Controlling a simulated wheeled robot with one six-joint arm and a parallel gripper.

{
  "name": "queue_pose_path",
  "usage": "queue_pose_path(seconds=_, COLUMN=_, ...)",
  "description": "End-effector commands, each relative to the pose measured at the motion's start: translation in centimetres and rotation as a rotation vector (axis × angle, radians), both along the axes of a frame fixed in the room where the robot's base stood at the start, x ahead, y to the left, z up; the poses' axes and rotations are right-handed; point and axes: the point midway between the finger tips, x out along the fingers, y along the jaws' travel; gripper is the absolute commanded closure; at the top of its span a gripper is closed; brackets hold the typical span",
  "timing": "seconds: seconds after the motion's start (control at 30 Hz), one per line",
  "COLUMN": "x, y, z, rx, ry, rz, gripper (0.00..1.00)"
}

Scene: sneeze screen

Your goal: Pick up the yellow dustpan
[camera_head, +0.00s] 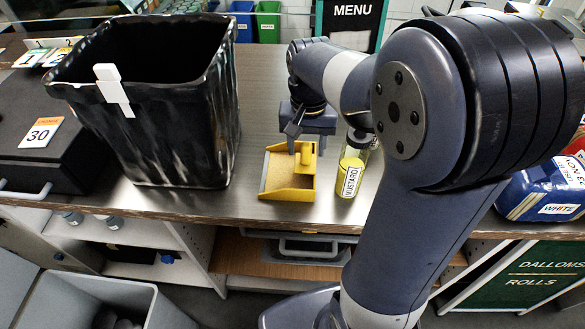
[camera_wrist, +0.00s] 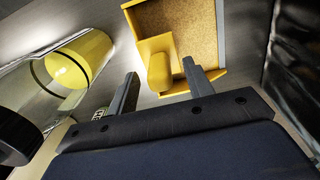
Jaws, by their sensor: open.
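The yellow dustpan (camera_head: 280,181) lies on the counter between the black bin and the mustard jar in the head view. Its short yellow handle (camera_wrist: 159,67) sticks out toward my gripper in the wrist view, and its pan floor is tan and speckled. My gripper (camera_head: 305,146) is open, right at the dustpan's handle end. In the wrist view its two fingers (camera_wrist: 160,82) stand apart, one on each side of the handle. The right finger overlaps the dustpan's edge in the picture. I cannot tell whether either finger touches it.
A mustard jar (camera_head: 351,171) stands close to the right of the dustpan; it also shows in the wrist view (camera_wrist: 80,58). A tall black bin (camera_head: 180,130) stands at the left. A black box (camera_head: 30,150) marked 30 sits farther left. The counter (camera_head: 262,95) behind is clear.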

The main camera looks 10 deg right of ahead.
Motion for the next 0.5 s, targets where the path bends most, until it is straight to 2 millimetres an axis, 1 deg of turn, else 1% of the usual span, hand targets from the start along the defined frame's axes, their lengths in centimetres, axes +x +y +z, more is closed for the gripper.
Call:
queue_pose_path(seconds=0.23, x=0.03, y=-0.01, z=-0.25, rx=0.000, ry=-0.002, rz=0.000, gripper=0.51)
queue_pose_path(seconds=0.5, x=0.04, y=-0.01, z=-0.21, rx=0.000, ry=-0.002, rz=0.000, gripper=0.73)
